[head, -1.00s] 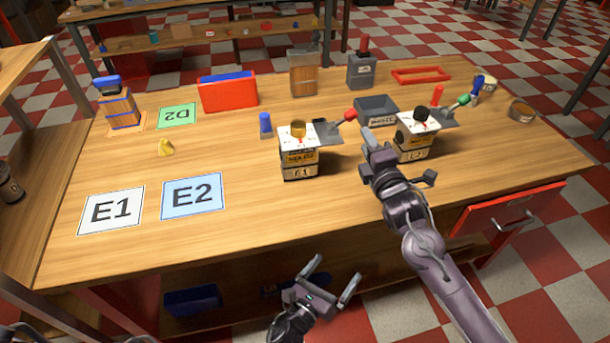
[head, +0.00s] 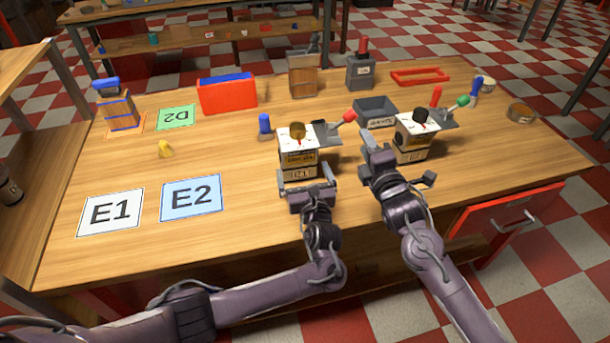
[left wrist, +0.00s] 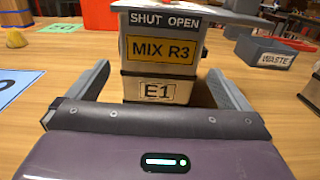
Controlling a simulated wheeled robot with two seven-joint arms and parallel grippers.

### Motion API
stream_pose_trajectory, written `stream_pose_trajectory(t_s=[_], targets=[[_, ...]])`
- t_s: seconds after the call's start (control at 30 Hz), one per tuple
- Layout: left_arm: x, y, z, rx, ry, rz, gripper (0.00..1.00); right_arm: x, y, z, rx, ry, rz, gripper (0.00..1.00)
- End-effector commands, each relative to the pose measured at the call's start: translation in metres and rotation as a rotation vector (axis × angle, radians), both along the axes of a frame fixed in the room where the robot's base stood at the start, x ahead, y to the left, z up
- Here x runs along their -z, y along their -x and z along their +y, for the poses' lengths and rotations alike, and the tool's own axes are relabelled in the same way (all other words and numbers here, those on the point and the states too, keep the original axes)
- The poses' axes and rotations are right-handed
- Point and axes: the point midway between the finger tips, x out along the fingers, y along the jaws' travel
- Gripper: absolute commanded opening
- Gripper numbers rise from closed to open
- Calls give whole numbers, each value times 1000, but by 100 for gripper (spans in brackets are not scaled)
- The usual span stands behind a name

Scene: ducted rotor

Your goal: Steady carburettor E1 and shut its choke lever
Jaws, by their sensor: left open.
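Carburettor E1 (head: 298,158) is a white and black box with a brass round top, upright on the table. In the left wrist view its front (left wrist: 160,60) reads SHUT on the left, OPEN on the right, MIX R3 and E1. A red-knobbed lever (head: 348,116) sticks out up and right from a grey plate beside its top. My left gripper (head: 305,178) is open just in front of E1; its fingers (left wrist: 160,85) stand to the left and right of the lower box, and contact is unclear. My right gripper (head: 374,143) is beside carburettor E2 (head: 416,140); its jaws cannot be made out.
A grey waste bin (head: 376,112) stands behind, between the carburettors. E1 (head: 110,212) and E2 (head: 191,198) mats lie bare at left. A blue-capped item (head: 265,126) stands close to E1's left. A red bin (head: 227,94) is farther back.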

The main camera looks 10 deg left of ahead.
Motion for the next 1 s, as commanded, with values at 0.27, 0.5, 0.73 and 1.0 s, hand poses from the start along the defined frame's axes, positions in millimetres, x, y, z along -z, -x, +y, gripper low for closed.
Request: stream_pose_trajectory(t_s=[0.27, 0.5, 0.73, 1.0], targets=[[-1, -38, 17, -2, -3, -1, 100, 0, 0, 0, 0, 0, 0, 36], [-1, -62, 27, 0, -3, -1, 100, 0, 0, 0, 0, 0, 0, 36], [0, -67, 29, 2, -1, -1, 100, 0, 0, 0, 0, 0, 0, 36], [0, -66, 29, 2, -1, -1, 83, 0, 0, 0, 0, 0, 0, 36]])
